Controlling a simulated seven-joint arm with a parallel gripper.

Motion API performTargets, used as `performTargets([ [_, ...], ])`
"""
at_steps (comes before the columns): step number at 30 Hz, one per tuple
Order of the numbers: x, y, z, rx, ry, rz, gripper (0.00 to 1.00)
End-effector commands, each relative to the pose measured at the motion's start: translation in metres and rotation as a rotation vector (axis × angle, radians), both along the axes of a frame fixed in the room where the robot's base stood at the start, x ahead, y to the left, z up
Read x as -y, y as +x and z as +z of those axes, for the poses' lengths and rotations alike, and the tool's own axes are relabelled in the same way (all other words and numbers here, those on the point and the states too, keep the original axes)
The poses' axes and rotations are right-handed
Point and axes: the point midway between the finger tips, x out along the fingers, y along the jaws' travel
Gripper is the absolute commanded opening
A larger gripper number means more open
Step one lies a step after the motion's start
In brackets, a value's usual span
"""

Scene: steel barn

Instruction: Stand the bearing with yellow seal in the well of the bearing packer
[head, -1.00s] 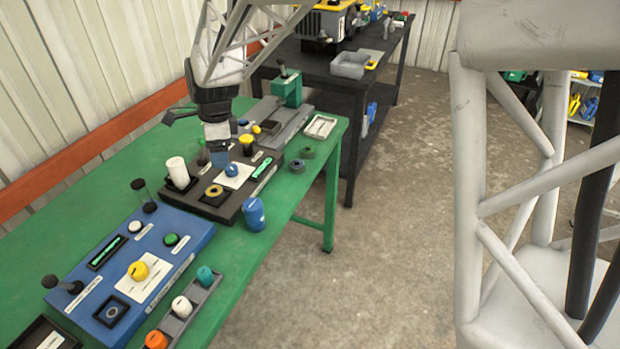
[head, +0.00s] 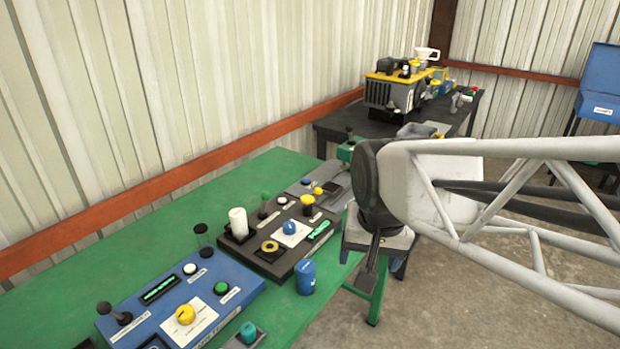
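A dark console (head: 262,262) on the green bench has a white upright cylinder, a blue knob and a yellow mushroom button. A yellow ring with a dark centre (head: 270,247) lies flat on its front left part. It looks like the bearing with the yellow seal, but it is too small to be sure. I take the dark console as the bearing packer; its labels are unreadable. My arm's grey links and dark joint fill the right middle and hide the bench's right edge, where dark rings lay earlier.
A blue console (head: 235,300) with a black lever and a yellow knob (head: 185,314) stands at the front left. A blue canister (head: 305,277) stands beside the dark console. A dark table (head: 335,124) with a yellow-black machine (head: 390,92) is behind. The bench's rear strip is clear.

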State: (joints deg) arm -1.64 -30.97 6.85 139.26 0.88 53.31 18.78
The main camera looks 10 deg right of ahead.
Motion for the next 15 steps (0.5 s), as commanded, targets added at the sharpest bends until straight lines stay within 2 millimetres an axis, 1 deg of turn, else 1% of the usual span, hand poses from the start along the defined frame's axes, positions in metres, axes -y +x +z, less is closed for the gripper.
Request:
performTargets([
  [1, 0.004, -0.013, -0.001, 0.010, -0.016, 0.048, 0.75],
  [3, 0.008, -0.028, -0.002, 0.019, -0.039, 0.120, 0.75],
  [6, 0.013, -0.044, -0.005, 0.026, -0.065, 0.200, 0.75],
  [10, 0.016, -0.055, -0.007, 0.031, -0.084, 0.259, 0.75],
  [15, 0.016, -0.059, -0.008, 0.032, -0.090, 0.280, 0.75],
])
